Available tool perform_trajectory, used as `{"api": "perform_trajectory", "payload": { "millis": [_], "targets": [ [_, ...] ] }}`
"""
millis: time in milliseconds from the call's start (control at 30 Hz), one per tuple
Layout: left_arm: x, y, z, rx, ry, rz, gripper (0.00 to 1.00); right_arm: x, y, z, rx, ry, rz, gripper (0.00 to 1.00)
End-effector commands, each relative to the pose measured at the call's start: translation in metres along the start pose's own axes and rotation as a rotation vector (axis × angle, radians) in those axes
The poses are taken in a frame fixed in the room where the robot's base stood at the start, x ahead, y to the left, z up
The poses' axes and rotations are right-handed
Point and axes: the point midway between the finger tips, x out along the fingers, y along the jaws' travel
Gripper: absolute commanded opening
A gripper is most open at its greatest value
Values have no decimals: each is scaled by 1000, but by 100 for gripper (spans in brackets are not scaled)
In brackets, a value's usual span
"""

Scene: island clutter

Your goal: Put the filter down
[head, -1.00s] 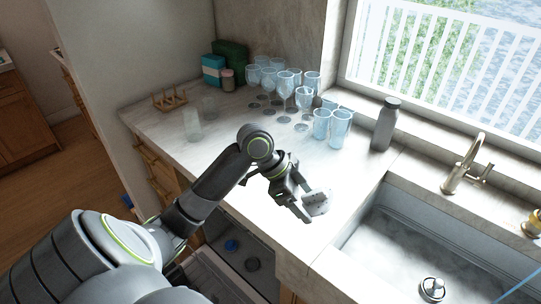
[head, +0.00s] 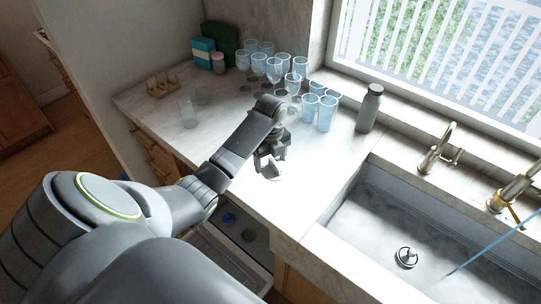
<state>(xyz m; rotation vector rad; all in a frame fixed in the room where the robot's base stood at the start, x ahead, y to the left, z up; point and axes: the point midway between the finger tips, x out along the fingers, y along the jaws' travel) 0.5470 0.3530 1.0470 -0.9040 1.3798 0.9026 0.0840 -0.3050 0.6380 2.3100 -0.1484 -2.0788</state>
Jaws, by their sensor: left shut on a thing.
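My left gripper (head: 270,164) is over the pale counter (head: 320,185), left of the sink. It is shut on the filter (head: 276,174), a small pale grey piece that shows just past the fingertips. The fingers and glare hide part of the filter, and I cannot tell whether it touches the counter. My right gripper is not in view.
Several blue glasses (head: 326,113) stand behind the gripper, with a grey bottle (head: 369,108) to their right. The sink (head: 370,225) has a round metal strainer (head: 406,257) in it. An open drawer (head: 235,245) is below the counter's front edge. The counter between gripper and sink is clear.

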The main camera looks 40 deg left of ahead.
Motion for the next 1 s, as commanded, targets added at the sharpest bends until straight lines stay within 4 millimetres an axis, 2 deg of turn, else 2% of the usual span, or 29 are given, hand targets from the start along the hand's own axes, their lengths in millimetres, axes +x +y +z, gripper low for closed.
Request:
{"api": "perform_trajectory", "payload": {
  "millis": [467,1000],
  "targets": [
    [3,0,1,-6,0,4,46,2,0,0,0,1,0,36],
    [40,0,1,-7,1,5,46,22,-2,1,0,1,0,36]
  ]
}}
